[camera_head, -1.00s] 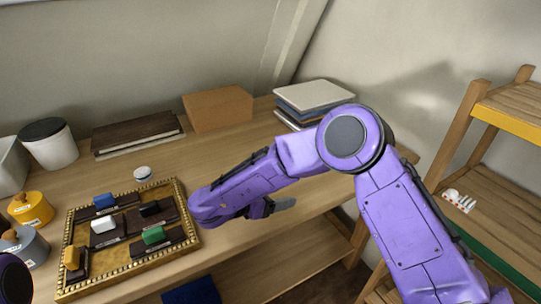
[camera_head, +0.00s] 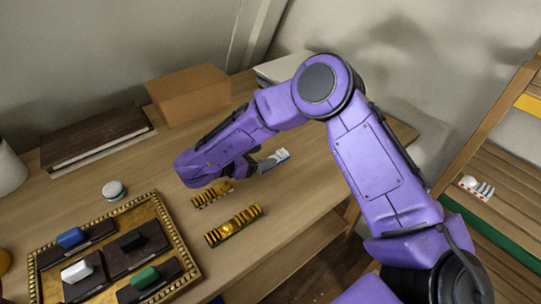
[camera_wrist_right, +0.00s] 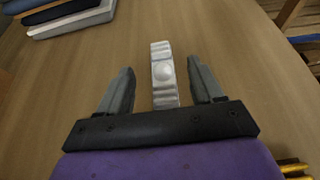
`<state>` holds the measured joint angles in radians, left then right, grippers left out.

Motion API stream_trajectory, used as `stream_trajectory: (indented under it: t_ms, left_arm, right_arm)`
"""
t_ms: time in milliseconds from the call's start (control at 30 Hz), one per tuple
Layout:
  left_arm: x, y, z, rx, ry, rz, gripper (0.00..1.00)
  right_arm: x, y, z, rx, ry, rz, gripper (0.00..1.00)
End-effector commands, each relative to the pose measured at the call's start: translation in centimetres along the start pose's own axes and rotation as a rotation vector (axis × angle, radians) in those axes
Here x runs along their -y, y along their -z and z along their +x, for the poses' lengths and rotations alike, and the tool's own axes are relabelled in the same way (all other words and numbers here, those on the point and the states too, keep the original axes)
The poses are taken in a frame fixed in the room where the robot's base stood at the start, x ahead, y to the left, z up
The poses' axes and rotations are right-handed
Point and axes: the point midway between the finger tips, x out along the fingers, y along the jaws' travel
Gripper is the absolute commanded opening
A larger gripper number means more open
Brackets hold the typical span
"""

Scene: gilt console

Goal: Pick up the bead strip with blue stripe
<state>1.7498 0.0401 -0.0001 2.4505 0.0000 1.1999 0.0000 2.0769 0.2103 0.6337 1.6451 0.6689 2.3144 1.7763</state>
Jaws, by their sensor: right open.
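A white bead strip (camera_head: 280,156) lies on the table just beyond my right gripper (camera_head: 263,164) in the head view; a bluish edge shows on it there. In the right wrist view the pale ribbed strip (camera_wrist_right: 164,76), with a round bump in its middle, lies between the two fingers of my right gripper (camera_wrist_right: 166,82). The fingers are apart, one on each side of it, with gaps. No blue stripe can be made out in the wrist view. My left gripper is out of view.
Two gold bead strips, a shorter one (camera_head: 212,194) and a longer one (camera_head: 234,226), lie nearby. A gilt tray (camera_head: 183,252) holds coloured blocks. A cardboard box (camera_head: 188,96) and stacked books (camera_wrist_right: 70,22) stand behind. Another white strip (camera_head: 476,188) is on the right shelf.

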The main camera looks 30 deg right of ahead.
Motion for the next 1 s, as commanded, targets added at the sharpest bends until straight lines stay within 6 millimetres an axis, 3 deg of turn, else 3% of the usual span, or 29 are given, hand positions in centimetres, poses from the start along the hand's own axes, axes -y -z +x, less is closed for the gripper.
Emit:
stream_trajectory:
  t_ms: [333,567,600,767,1000]
  left_arm:
    - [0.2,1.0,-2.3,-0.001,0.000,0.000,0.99]
    - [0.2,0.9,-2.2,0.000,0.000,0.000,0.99]
    - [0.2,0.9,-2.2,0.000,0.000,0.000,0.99]
    - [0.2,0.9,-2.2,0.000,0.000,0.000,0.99]
    - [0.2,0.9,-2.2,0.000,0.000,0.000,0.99]
  right_arm:
    - [0.1,0.2,5.1,0.000,-0.001,-0.002,0.66]
    - [-0.1,0.5,5.6,0.000,-0.005,-0.003,0.66]
    - [-0.1,0.5,5.6,0.000,-0.005,-0.003,0.63]
    - [-0.1,0.4,5.5,0.000,-0.005,-0.002,0.11]
    - [-0.1,0.4,5.5,0.000,-0.005,-0.002,0.08]
